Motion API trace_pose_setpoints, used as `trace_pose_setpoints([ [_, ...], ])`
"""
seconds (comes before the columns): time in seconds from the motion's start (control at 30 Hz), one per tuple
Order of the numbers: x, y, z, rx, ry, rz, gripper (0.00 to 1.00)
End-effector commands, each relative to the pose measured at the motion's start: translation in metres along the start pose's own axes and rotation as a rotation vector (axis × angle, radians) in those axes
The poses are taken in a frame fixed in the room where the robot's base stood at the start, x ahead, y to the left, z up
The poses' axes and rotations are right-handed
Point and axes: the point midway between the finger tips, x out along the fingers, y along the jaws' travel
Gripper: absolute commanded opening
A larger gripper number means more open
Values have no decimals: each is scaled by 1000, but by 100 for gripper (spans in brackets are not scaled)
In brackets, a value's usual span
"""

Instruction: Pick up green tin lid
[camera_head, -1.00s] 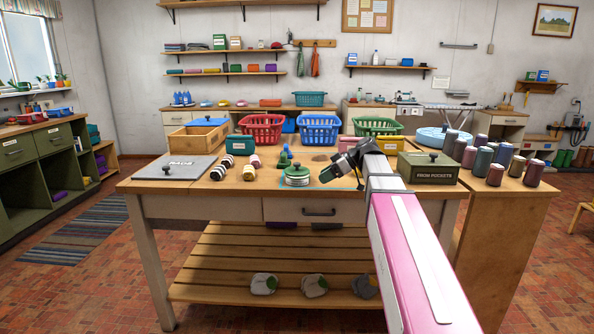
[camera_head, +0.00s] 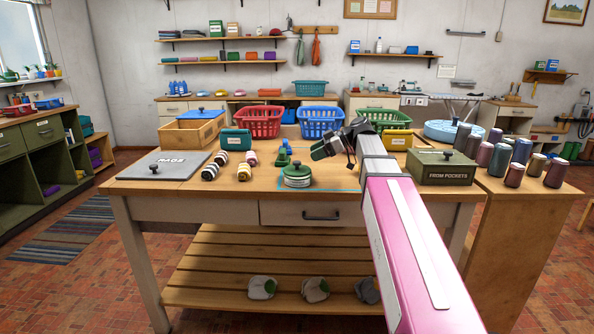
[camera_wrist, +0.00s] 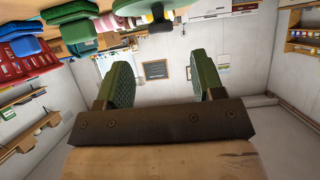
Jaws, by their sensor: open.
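The green tin lid (camera_head: 297,171) has a dark knob on top and sits on a round tin with a pale side, near the front middle of the wooden table (camera_head: 225,188). My gripper (camera_head: 318,150) is above the table, a little behind and to the right of the lid and apart from it. In the wrist view my gripper (camera_wrist: 160,82) shows two green pads spread wide with nothing between them.
Small green pieces (camera_head: 283,155) stand just behind the tin. Striped spools (camera_head: 210,172) lie to the left, beside the grey RAGS lid (camera_head: 165,165). A green FROM POCKETS box (camera_head: 442,167) and several dark spools stand right. Baskets (camera_head: 321,122) line the back.

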Motion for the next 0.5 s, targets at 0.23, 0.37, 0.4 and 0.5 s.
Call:
trace_pose_setpoints([
  [0.23, 24, 0, 1, 1, -1, 0, 62],
  [0.37, 34, -1, 2, 1, -1, 0, 62],
  [0.4, 39, -2, 2, 1, -1, -1, 62],
  [0.5, 54, -2, 4, 1, -1, -1, 62],
])
